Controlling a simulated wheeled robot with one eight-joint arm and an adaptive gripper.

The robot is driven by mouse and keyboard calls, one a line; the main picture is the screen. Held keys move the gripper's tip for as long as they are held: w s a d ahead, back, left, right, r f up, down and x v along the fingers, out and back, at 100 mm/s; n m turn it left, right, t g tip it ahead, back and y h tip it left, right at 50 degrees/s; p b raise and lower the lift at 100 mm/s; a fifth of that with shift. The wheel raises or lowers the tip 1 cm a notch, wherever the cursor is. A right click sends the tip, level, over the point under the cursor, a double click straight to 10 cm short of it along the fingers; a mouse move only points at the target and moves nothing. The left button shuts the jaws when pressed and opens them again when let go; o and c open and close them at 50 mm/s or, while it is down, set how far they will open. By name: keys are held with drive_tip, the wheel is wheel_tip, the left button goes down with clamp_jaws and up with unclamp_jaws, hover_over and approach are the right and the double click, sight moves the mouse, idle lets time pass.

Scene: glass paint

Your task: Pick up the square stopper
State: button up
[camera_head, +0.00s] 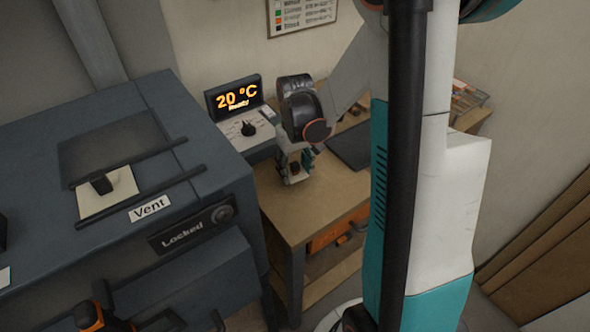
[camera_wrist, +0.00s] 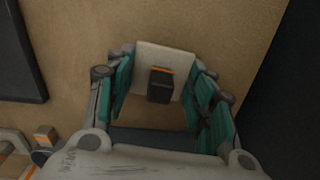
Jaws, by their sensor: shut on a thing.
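The square stopper (camera_wrist: 175,56) is a pale square plate with a dark, orange-banded knob (camera_wrist: 160,88), seen in the wrist view between my teal fingers. My gripper (camera_wrist: 158,92) is shut on it, with one finger at each side of the plate. In the head view my gripper (camera_head: 294,170) points down over the wooden table (camera_head: 318,212), near its left side. Only a small dark part of the held stopper shows there. I cannot tell whether the plate touches the tabletop.
A grey furnace (camera_head: 200,180) stands left of the table, labelled Vent and Locked. A pale plate with a dark knob (camera_head: 105,192) lies on its top. A controller (camera_head: 240,118) reading 20 °C stands behind my gripper. A dark flat panel (camera_head: 352,146) lies at the right.

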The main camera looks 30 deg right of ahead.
sight(295, 164)
wheel_tip(295, 164, up, 23)
drive_tip(key=p, duration=0.8)
drive_tip(key=shift+f, duration=0.2)
